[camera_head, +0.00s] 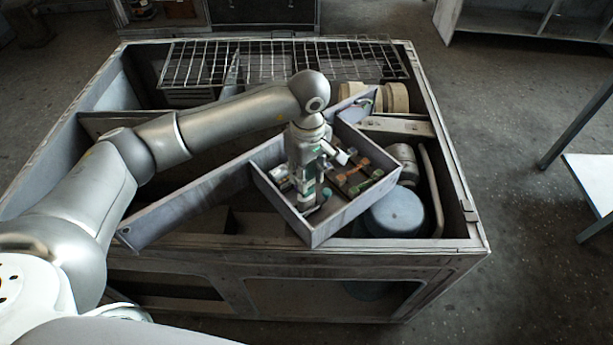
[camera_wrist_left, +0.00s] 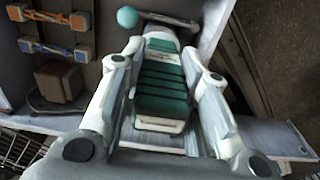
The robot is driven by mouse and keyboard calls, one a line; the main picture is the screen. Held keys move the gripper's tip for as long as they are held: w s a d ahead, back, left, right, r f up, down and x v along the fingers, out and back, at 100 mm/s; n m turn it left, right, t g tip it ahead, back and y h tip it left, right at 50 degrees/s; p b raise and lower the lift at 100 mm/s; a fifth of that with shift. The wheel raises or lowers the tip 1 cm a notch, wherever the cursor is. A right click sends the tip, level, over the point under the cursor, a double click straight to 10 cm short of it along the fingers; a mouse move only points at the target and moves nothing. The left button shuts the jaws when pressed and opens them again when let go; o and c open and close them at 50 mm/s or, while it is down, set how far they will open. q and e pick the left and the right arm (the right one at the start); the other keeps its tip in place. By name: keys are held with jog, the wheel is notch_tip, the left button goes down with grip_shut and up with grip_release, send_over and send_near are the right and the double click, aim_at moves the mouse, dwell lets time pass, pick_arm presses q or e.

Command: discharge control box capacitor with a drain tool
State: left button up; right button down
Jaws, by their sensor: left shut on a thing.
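My left gripper (camera_head: 306,180) reaches down into the tilted grey control box (camera_head: 328,233). In the left wrist view its two fingers (camera_wrist_left: 162,55) are shut on a green ribbed piece with pale ends, which looks like the drain tool (camera_wrist_left: 160,85). A small teal rounded part (camera_wrist_left: 127,17) lies just past the fingers, inside the box. It also shows in the head view (camera_head: 327,192), close to the gripper. I cannot tell whether this is the capacitor, or whether the tool touches it. My right gripper is out of view.
The box sits on an open blower housing (camera_head: 470,225). Orange and green components (camera_head: 360,180) stand beside the gripper within the box walls. A blue-grey round motor (camera_head: 394,212) lies right of the box. A wire rack (camera_head: 280,62) lies at the back.

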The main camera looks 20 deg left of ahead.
pick_arm(q)
jog(key=shift+r+p, duration=0.4)
jog(key=shift+r, duration=0.4)
jog(key=shift+r+p, duration=0.9)
jog(key=shift+r, duration=1.85)
jog(key=shift+f, duration=0.1)
